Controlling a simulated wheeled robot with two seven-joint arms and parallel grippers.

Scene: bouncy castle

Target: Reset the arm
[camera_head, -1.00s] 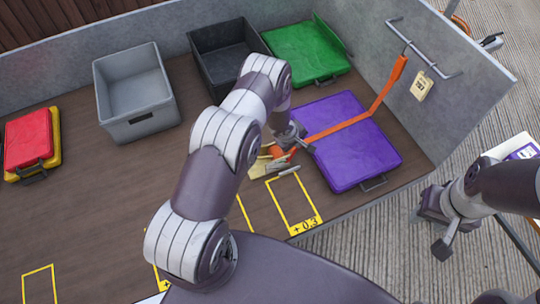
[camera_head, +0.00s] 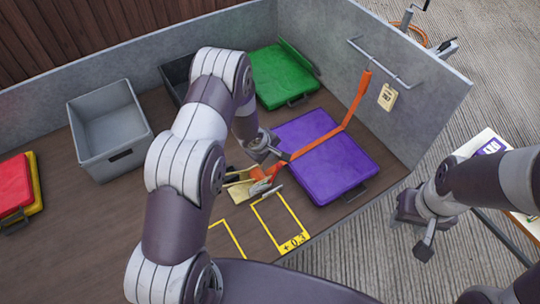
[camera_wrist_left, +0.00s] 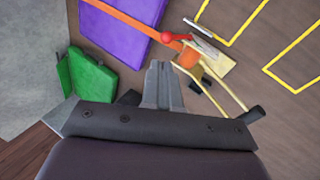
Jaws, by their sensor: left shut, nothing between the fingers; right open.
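My left arm reaches over the brown table from the bottom of the head view. My left gripper (camera_head: 270,148) is shut and empty, just above the purple folded castle's left edge. In the left wrist view its closed fingers (camera_wrist_left: 163,85) point toward a small pile of tools (camera_wrist_left: 205,60) on the table. The pile also shows in the head view (camera_head: 258,184), beside the purple folded castle (camera_head: 310,165). My right gripper (camera_head: 415,230) is open and empty, over the ground beyond the table's right edge.
An orange strap (camera_head: 355,105) runs from the purple piece toward a metal rail (camera_head: 385,62) on the grey side wall. A grey bin (camera_head: 108,125), black bin (camera_head: 174,75), green folded piece (camera_head: 282,80) and red folded piece (camera_head: 14,185) stand around. Yellow outlines (camera_head: 278,222) mark the table front.

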